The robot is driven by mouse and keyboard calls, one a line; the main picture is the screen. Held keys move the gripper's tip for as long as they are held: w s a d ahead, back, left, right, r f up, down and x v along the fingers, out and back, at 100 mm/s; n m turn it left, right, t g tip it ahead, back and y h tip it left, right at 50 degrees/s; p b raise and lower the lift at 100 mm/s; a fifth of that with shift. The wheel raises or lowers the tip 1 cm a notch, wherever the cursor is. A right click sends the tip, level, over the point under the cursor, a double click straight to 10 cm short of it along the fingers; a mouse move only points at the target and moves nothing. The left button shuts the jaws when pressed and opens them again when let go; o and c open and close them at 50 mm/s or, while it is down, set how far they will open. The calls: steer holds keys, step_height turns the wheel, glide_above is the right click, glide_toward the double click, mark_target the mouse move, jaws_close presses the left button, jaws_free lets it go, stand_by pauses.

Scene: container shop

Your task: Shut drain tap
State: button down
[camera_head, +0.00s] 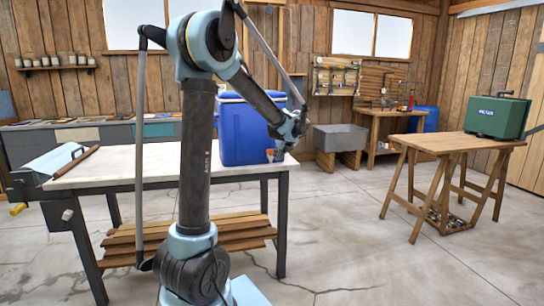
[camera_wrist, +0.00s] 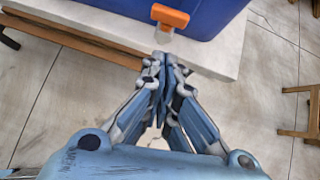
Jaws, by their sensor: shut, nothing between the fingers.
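A blue cooler (camera_head: 240,135) stands on the white-topped table (camera_head: 130,162), near its right end. Its small orange drain tap (camera_wrist: 170,16) is low on its side, with a pale spout just below the orange part. In the head view the tap (camera_head: 270,155) is small and partly behind my gripper. I cannot tell whether the tap is open or shut. My gripper (camera_wrist: 162,62) is shut and empty. In the wrist view its fingertips point at the tap, just short of the spout in the picture. Whether they touch it is unclear.
A grey tool-like item (camera_head: 52,160) lies at the table's left end. Wooden planks (camera_head: 130,240) are on the shelf below. A wooden trestle table (camera_head: 450,142) with a green case (camera_head: 497,117) stands at right. The floor between the tables is clear.

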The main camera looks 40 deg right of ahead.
steer(key=v, duration=0.8)
steer(key=shift+a+r, duration=0.25)
steer(key=shift+r, duration=0.05)
steer(key=w+a+f+n+g+y, duration=0.1)
steer(key=w+a+f+n+y, duration=0.1)
steer(key=a+n, duration=1.1)
steer(key=w+a+f+n+g+y, duration=0.1)
steer(key=w+a+f+n+g, duration=0.2)
steer(key=a, duration=1.7)
steer(key=s+a+f+n+g, duration=0.1)
steer(key=s+a+f+n, duration=0.6)
steer(key=s+a+n, duration=0.3)
steer(key=s+a+f+n+g, duration=0.1)
steer(key=s+a+f+n, duration=0.6)
steer(key=s+a+n, duration=0.3)
steer(key=a+n, duration=0.1)
steer(key=n, duration=0.2)
steer(key=shift+h, duration=0.3)
steer(key=shift+f, duration=0.15)
